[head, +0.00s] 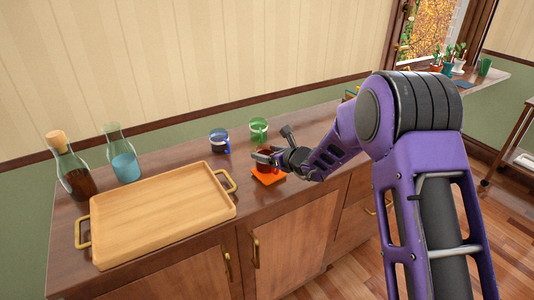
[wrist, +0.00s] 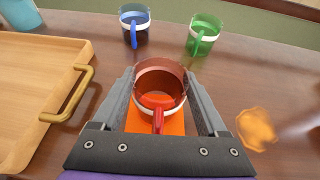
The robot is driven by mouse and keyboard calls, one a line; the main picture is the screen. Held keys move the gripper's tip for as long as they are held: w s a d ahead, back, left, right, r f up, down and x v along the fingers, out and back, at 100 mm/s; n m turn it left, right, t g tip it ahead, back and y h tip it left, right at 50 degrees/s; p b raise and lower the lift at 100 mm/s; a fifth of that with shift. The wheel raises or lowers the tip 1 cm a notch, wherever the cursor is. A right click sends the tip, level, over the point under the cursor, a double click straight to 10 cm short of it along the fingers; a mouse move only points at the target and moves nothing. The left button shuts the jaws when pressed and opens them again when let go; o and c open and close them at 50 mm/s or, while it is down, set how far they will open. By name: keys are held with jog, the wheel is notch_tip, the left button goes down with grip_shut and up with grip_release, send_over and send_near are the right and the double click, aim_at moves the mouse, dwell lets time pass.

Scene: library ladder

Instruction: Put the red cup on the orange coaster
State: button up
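The red cup (wrist: 160,82) is upright between the two fingers of my gripper (wrist: 160,75), which lie close against its left and right sides. Its red handle (wrist: 158,121) points toward my wrist. The orange coaster (wrist: 175,126) is directly under the cup. In the head view the cup (head: 264,162) is partly hidden by my gripper (head: 268,158), and the coaster (head: 268,178) shows below it near the counter's front edge. I cannot tell whether the cup's base touches the coaster or is slightly above it.
A blue cup (head: 219,142) and a green cup (head: 258,130) stand behind the red cup. A wooden tray (head: 160,212) with brass handles is on the left, with two bottles (head: 72,172) (head: 122,160) behind it. The counter right of the coaster looks mostly clear.

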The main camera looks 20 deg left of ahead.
jog(key=o, duration=0.3)
jog(key=shift+o, duration=0.2)
jog(key=shift+r, duration=0.15)
jog(key=v, duration=1.2)
jog(key=shift+p, duration=0.45)
